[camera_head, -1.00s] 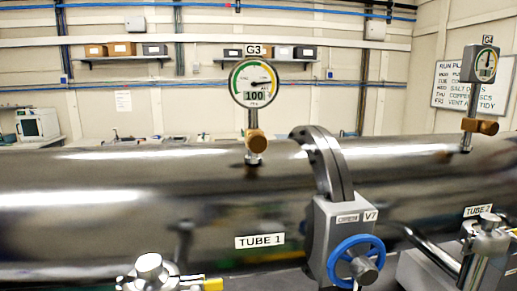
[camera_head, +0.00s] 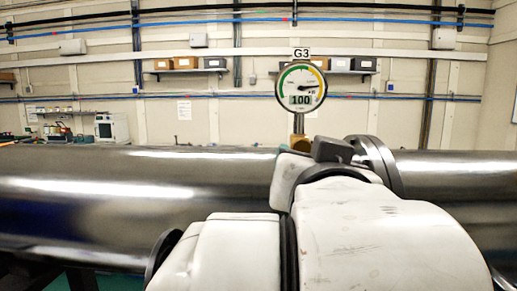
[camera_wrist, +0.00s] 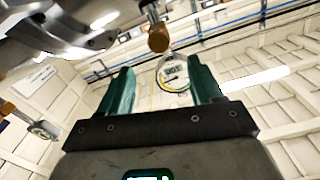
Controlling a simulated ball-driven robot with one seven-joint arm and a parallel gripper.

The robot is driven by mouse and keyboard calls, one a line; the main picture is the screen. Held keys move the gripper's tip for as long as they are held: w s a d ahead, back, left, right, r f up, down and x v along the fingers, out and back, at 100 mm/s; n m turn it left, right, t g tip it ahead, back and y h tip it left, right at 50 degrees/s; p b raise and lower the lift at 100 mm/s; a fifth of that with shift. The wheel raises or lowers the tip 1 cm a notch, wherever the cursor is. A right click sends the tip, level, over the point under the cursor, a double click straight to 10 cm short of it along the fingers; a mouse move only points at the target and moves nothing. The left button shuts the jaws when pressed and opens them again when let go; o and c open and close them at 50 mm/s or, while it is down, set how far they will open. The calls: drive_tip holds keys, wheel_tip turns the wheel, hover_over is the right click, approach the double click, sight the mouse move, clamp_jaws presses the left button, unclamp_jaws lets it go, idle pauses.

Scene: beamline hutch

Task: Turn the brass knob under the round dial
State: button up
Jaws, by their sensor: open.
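The round dial G3 (camera_head: 301,88) has a white face, a green and yellow band and a readout of 100. It stands on a post above the dark metal tube (camera_head: 110,165). The brass knob (camera_head: 298,144) under it is mostly hidden behind my arm in the head view. In the wrist view, tilted nearly upside down, the brass knob (camera_wrist: 158,40) and the dial (camera_wrist: 172,71) appear beyond my gripper (camera_wrist: 160,80). Its two green fingers are apart and empty. The dial shows between them, with the knob farther up the picture. I see no contact with the knob.
The tube's flange (camera_head: 375,165) is right of the dial, close to my arm. In the wrist view, another brass fitting (camera_wrist: 20,115) shows at the left edge. Wall shelves with boxes (camera_head: 187,63) are far behind. My arm hides the tube's front.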

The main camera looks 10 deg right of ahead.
sight(302, 149)
drive_tip(key=p+x, duration=0.1)
drive_tip(key=x, duration=0.8)
drive_tip(key=shift+w+d+f+p, duration=0.1)
drive_tip(key=shift+w+p, duration=0.1)
drive_tip(key=shift+p, duration=0.15)
drive_tip(key=shift+c, duration=0.5)
drive_tip(key=c, duration=0.9)
drive_tip(key=shift+c, duration=0.2)
drive_tip(key=shift+f+m+b, duration=0.1)
drive_tip(key=shift+m+b, duration=0.25)
drive_tip(key=shift+m, duration=0.05)
drive_tip(key=shift+d+f+m+b, duration=0.1)
drive_tip(key=shift+m+b, duration=2.2)
drive_tip(key=shift+m, duration=2.55)
drive_tip(key=shift+f+m+b, duration=0.15)
drive_tip(key=shift+m+b, duration=2.1)
drive_tip(key=shift+m, duration=2.6)
